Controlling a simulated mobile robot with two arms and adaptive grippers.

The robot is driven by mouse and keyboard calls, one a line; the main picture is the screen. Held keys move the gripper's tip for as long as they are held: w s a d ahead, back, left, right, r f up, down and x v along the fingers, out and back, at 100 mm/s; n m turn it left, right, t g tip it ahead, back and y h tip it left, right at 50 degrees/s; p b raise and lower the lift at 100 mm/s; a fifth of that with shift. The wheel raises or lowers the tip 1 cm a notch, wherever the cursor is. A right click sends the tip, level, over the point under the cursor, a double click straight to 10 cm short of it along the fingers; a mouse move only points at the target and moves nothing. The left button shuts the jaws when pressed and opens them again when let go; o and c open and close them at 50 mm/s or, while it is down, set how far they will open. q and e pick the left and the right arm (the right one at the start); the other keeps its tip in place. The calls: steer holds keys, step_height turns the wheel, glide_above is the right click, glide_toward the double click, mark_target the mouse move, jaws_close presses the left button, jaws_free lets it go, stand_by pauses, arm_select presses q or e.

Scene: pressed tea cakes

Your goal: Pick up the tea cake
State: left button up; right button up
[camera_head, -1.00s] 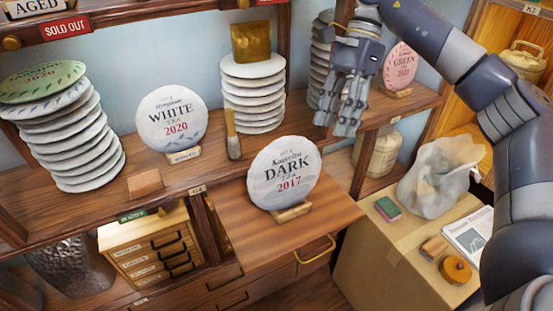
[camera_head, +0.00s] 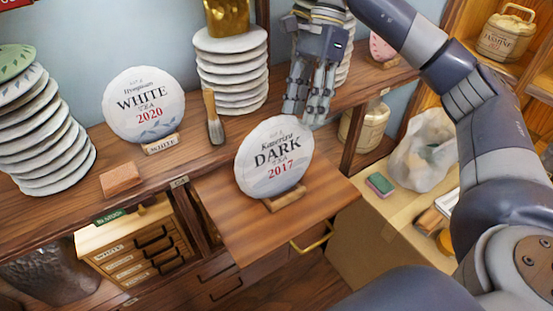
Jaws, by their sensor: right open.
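A round white tea cake labelled "Kaneriya DARK TEA 2017" (camera_head: 274,157) stands upright on a small wooden stand (camera_head: 286,198) on a pulled-out wooden board (camera_head: 235,220). Another upright cake, labelled "WHITE TEA 2020" (camera_head: 144,103), stands on the shelf to its left. My right gripper (camera_head: 305,112) hangs with its fingers pointing down, open and empty, behind and just above the upper right of the dark tea cake in the picture. Whether its fingers touch the cake cannot be told. My left gripper is not in view.
Stacks of wrapped cakes stand at the left (camera_head: 50,130) and back (camera_head: 232,75). A cardboard box (camera_head: 375,240) with a plastic bag (camera_head: 428,150) is at the right. The board's front is clear.

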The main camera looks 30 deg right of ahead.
mark_target(300, 127)
steer(key=p+x, duration=0.1)
steer(key=x, duration=0.2)
steer(key=shift+a+f, duration=0.1)
steer(key=shift+f, duration=0.15)
steer(key=shift+s+a+f, duration=0.1)
steer(key=shift+f, duration=0.25)
steer(key=shift+a+f, duration=0.1)
steer(key=shift+f, duration=0.05)
steer(key=c, duration=0.3)
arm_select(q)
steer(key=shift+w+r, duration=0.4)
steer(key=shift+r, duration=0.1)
arm_select(e)
jaws_close()
